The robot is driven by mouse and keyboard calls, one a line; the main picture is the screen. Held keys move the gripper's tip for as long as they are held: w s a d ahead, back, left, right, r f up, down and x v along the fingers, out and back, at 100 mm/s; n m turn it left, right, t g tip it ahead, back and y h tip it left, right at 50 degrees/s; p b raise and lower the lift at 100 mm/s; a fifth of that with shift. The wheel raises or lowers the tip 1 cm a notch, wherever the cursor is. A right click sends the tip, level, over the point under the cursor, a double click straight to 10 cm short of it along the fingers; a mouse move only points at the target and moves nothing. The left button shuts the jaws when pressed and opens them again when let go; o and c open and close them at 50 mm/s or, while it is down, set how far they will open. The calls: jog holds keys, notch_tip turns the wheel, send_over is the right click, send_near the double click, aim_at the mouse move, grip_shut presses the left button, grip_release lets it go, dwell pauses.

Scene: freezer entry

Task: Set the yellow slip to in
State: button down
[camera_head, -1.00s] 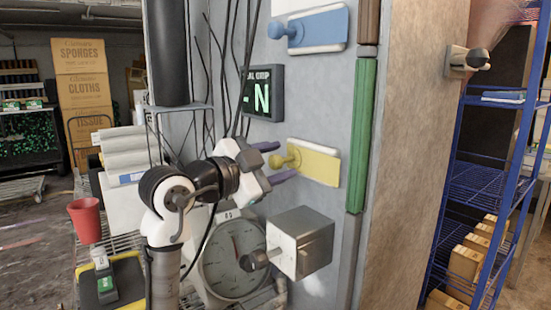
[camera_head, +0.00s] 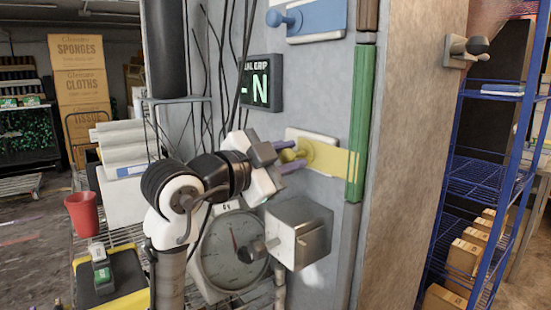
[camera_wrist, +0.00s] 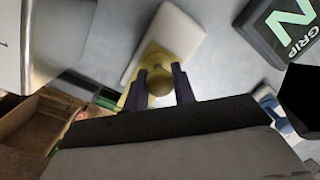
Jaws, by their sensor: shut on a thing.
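The yellow slip (camera_head: 330,160) is a flat yellow piece with a round knob, mounted on a white plate on the grey panel. It extends right past its plate, and its right end overlaps the green upright bar (camera_head: 359,125). My gripper (camera_head: 294,154) has its two purple fingers on either side of the yellow knob and is shut on it. In the wrist view the knob (camera_wrist: 159,84) sits between the fingers, with the white plate (camera_wrist: 172,38) behind it. Part of the slip is hidden there by the fingers.
A blue slip (camera_head: 318,18) with a knob is above. A lit display (camera_head: 261,85) is at upper left of the yellow slip. A metal box (camera_head: 300,232) with a knob and a round dial (camera_head: 232,250) are below. A brown wall (camera_head: 410,150) stands right.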

jog(key=shift+s+d, duration=0.6)
jog(key=shift+s, duration=0.2)
jog(key=c, duration=1.2)
grip_release()
jog(key=shift+s, duration=0.1)
jog(key=shift+o, duration=0.2)
jog(key=shift+a, duration=0.1)
jog(key=shift+s+a, duration=0.25)
jog(key=shift+a, duration=0.05)
jog(key=b+v, duration=0.3)
jog(key=v, duration=0.9)
jog(key=shift+s+a, duration=0.25)
jog(key=shift+s, duration=0.1)
